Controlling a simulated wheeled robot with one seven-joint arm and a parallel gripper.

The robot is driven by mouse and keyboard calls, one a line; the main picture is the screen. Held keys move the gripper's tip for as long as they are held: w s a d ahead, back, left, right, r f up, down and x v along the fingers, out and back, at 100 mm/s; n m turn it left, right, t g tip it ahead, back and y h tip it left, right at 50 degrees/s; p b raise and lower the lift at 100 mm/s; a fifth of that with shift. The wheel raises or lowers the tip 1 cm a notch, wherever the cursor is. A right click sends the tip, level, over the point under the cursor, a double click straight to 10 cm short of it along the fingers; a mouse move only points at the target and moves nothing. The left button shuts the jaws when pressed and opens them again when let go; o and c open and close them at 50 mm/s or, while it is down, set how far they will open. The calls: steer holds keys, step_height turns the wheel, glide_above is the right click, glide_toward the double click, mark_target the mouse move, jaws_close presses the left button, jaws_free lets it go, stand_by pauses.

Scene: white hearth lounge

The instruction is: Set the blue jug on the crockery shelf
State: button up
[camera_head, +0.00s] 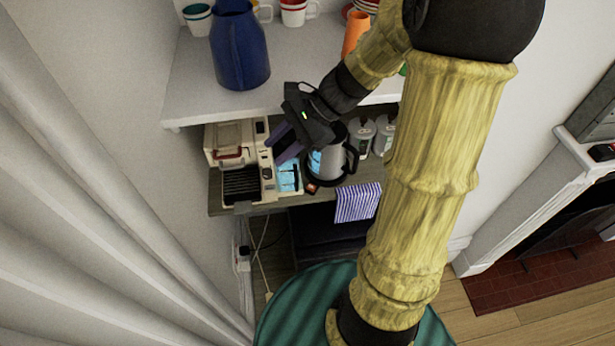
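The blue jug (240,50) stands upright on the white crockery shelf (300,75), near its front edge and towards its left end. Nothing is holding the jug. My gripper (272,150) is to the right of and below the jug in the picture, in front of the shelf edge and apart from the jug. Its two purple-grey fingers point down and left with a gap between them, and nothing shows between them. My arm hides part of the shelf's right side.
Cups (198,19) and an orange tumbler (355,33) also stand on the shelf. Below it, a lower counter holds a cream appliance (238,143), a kettle (333,158) and canisters (384,135). A striped cloth (357,203) hangs at the counter's front. White curtains (90,180) fill the left.

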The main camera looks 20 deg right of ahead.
steer(key=s+d+f+n+t+h, duration=0.1)
steer(key=s+f+n+h, duration=0.1)
steer(key=n, duration=0.5)
steer(key=s+d+f+n+h, duration=0.2)
steer(key=s+f+n+h, duration=0.1)
steer(key=n+h, duration=0.4)
steer(key=shift+s+d+f+n+t, duration=0.2)
steer(key=shift+s+f+n+t, duration=0.15)
steer(key=shift+s+n, duration=0.4)
